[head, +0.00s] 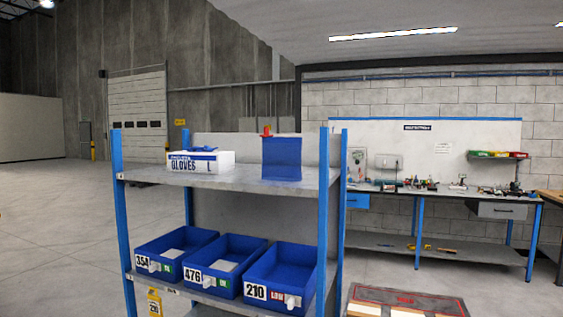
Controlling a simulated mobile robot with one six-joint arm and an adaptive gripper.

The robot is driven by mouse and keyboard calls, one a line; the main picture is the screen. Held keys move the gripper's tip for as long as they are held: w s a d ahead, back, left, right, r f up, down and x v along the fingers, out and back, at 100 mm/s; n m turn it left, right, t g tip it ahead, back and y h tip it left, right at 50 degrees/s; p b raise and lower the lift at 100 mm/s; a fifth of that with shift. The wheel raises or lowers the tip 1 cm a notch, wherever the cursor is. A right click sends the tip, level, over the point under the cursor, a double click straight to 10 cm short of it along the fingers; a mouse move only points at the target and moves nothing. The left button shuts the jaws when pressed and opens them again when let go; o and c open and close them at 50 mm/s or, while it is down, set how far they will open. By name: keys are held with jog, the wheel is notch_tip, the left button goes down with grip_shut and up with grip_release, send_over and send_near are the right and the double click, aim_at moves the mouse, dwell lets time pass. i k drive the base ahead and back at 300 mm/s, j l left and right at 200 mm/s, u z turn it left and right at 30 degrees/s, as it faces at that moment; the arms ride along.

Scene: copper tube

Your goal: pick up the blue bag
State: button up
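A blue, flat-fronted, upright item that looks like the blue bag (282,159) stands on the top shelf (235,178) of a rack, right of its middle. A small red piece shows at its top left. Its back and underside are hidden. My gripper is not in view.
A white glove box (200,161) stands left on the same shelf, with a gap between. Blue rack posts (323,205) rise at the corners. Blue bins (225,264) fill the lower shelf. A workbench (450,192) stands behind right. The floor at left is clear.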

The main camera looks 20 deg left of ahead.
aim_at(282, 156)
jog(key=i+j, duration=0.15)
jog(key=j, duration=0.15)
jog(key=i+j+z, duration=0.15)
jog(key=j, duration=0.2)
jog(key=i+j, duration=0.2)
jog(key=i+j+z, duration=0.15)
jog(key=j, duration=0.3)
